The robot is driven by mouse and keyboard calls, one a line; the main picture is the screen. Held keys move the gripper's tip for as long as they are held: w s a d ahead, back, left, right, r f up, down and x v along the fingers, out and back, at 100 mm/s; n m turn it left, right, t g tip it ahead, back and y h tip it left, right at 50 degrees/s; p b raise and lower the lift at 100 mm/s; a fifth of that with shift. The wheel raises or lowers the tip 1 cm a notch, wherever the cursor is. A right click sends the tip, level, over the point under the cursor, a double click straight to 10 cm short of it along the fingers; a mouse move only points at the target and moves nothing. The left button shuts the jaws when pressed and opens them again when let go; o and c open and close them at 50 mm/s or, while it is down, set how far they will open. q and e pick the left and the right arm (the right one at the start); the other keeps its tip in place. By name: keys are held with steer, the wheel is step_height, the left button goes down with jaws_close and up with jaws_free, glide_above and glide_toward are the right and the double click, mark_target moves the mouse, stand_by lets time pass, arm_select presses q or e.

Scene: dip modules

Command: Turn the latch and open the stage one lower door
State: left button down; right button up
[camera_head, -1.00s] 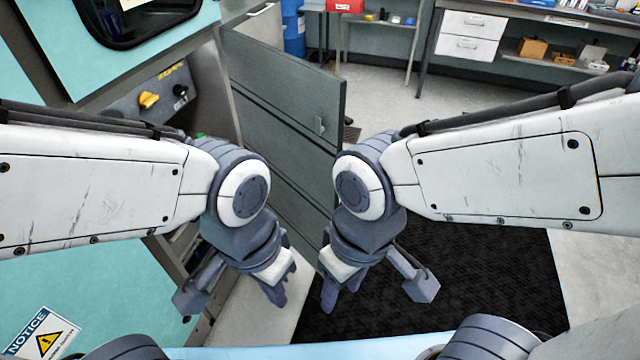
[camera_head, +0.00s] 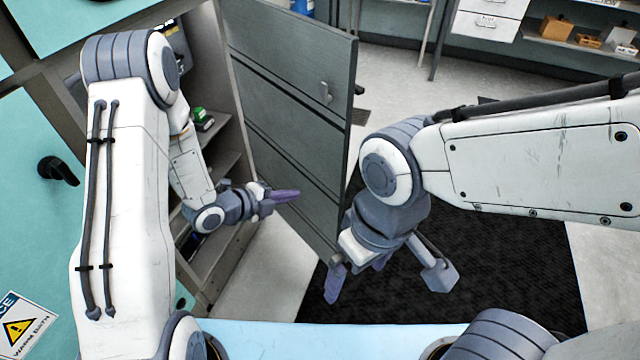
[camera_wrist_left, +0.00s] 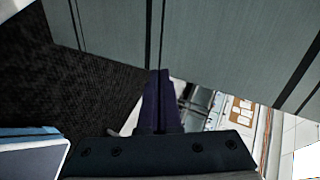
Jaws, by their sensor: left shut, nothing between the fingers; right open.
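A tall grey door (camera_head: 290,130) stands swung out from the open cabinet, with a small handle (camera_head: 326,92) near its upper free edge. My left gripper (camera_head: 292,195) is shut and empty, pointing right in front of the lower part of this door. Its closed fingers (camera_wrist_left: 158,100) also show in the left wrist view, close to the grey door panel (camera_wrist_left: 230,40); I cannot tell whether they touch. A black latch knob (camera_head: 58,170) sits on the teal panel at the left. My right gripper (camera_head: 357,275) is open and empty, pointing down near the door's lower free corner.
The open cabinet has shelves (camera_head: 215,165) with a green item (camera_head: 202,118). A black mat (camera_head: 470,260) covers the floor at right. A bench with white drawers (camera_head: 490,22) stands at the back.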

arm_select(q)
steer(key=s+a+f+m+t+h+b, duration=0.1)
steer(key=s+a+m+t+h, duration=0.1)
steer(key=s+a+t+h, duration=0.15)
glide_toward(329, 174)
steer(key=shift+h, duration=0.35)
steer(key=x, duration=0.6)
steer(key=shift+w+d+f, duration=0.2)
steer(key=shift+w+f, duration=0.05)
steer(key=shift+w, duration=0.1)
steer(key=shift+d, duration=0.1)
